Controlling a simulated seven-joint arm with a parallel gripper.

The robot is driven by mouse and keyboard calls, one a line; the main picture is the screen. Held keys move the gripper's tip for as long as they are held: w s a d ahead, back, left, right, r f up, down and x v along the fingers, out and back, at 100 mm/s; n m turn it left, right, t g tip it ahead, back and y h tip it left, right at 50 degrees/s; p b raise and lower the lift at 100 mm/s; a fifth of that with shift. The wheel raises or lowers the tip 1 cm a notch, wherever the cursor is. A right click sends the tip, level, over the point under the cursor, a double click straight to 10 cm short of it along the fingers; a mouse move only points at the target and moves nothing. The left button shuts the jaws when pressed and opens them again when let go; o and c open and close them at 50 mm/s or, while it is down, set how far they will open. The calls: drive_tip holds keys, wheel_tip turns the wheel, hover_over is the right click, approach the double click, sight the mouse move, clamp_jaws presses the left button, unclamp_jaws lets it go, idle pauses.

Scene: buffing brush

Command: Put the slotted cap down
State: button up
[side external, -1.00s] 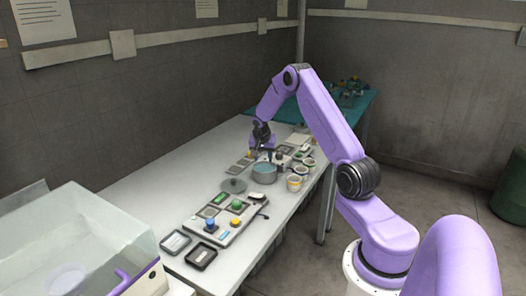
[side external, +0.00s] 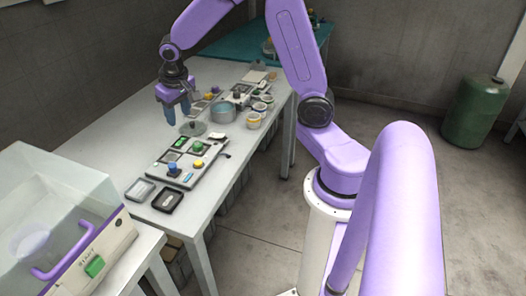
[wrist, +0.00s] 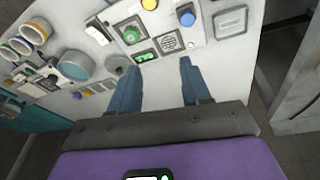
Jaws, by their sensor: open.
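My gripper (side external: 178,112) is open above the table, to the left of the round grey lid (side external: 193,128) in the side external view. In the wrist view, my gripper's two blue fingers (wrist: 158,72) stand apart with nothing between them. I cannot surely pick out a slotted cap in either view. The lid lies flat on the table, and in the wrist view it shows left of the fingers (wrist: 115,62). The button panel (side external: 160,182) carries a blue button (side external: 172,168), a yellow button (side external: 198,163) and a green knob (side external: 197,147).
A blue-grey pot (side external: 222,113) and several small bowls (side external: 254,121) stand behind the panel. A clear-lidded machine (side external: 62,215) stands at the left. The table's left side (side external: 110,148) is bare.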

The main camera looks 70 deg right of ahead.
drive_tip(key=s+a+r+n+y, duration=0.1)
drive_tip(key=s+a+r+n, duration=0.1)
drive_tip(key=s+a+n, duration=0.35)
drive_tip(key=s+a+n+g, duration=0.1)
drive_tip(key=s+a+n, duration=0.2)
drive_tip(key=s, duration=0.9)
drive_tip(key=s+a+r+n+g+y, duration=0.1)
drive_tip(key=s+a+n, duration=0.2)
drive_tip(key=s, duration=0.9)
drive_tip(key=n, duration=0.3)
drive_tip(key=shift+a+n, duration=0.15)
drive_tip(key=shift+n, duration=0.2)
